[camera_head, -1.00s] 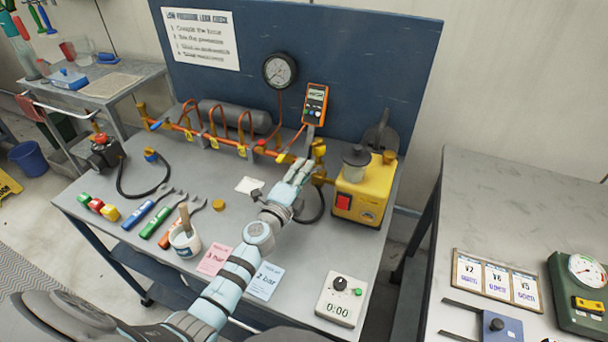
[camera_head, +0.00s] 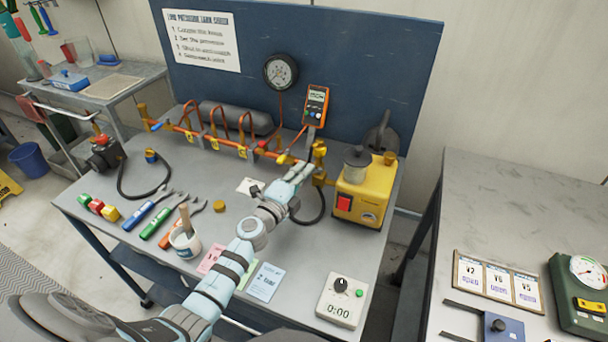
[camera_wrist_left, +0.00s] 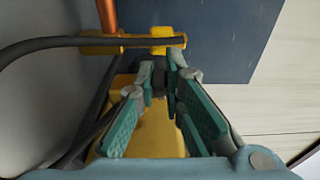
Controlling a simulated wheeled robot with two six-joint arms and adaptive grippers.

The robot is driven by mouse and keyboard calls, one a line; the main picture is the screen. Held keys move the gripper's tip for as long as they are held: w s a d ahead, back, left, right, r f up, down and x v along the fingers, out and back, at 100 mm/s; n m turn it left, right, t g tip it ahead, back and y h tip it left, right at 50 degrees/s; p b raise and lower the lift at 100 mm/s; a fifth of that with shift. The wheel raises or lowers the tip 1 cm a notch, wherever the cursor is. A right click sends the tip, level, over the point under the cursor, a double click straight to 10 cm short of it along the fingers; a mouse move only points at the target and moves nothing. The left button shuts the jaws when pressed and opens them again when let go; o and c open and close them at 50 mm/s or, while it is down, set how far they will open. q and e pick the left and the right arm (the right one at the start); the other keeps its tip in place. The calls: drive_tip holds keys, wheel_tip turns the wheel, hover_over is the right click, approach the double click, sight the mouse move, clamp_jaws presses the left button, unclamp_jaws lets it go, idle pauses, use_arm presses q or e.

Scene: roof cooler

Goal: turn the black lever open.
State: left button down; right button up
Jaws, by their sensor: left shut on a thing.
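My left gripper (camera_head: 300,173) is at the right end of the orange pipe manifold (camera_head: 222,143), beside the yellow pump (camera_head: 365,192). In the left wrist view its green-padded fingers (camera_wrist_left: 160,78) come together at their tips around a small dark piece, which looks like the black lever (camera_wrist_left: 170,74). The fingers hide most of it. In the head view a thin dark upright bit of the lever (camera_head: 309,157) shows just above the fingertips. The brass fitting (camera_wrist_left: 150,40) lies just beyond the tips. My right gripper is not in view.
A black hose (camera_head: 322,208) loops beside the fingers and crosses the left wrist view. An orange meter (camera_head: 316,105) and a round gauge (camera_head: 280,71) are on the blue back panel (camera_head: 340,50).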

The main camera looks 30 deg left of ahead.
use_arm(q)
drive_tip(key=shift+w+a+f+m+g+h+b, duration=0.15)
drive_tip(key=shift+w+m+g+h+b, duration=0.35)
drive_tip(key=shift+m+h+b, duration=0.9)
drive_tip(key=shift+w+a+r+m+g+h+b, duration=0.1)
drive_tip(key=shift+w+a+m+g+h+b, duration=0.15)
drive_tip(key=shift+m+g+h+b, duration=1.15)
drive_tip(key=shift+w+a+f+m+t+h+b, duration=0.15)
drive_tip(key=shift+w+m+h+b, duration=0.3)
drive_tip(key=shift+h+b, duration=1.1)
drive_tip(key=shift+r+h+p, duration=0.15)
drive_tip(key=shift+h+p, duration=0.3)
drive_tip(key=shift+p, duration=0.1)
drive_tip(key=c, duration=1.7)
unclamp_jaws()
drive_tip(key=shift+r, duration=0.1)
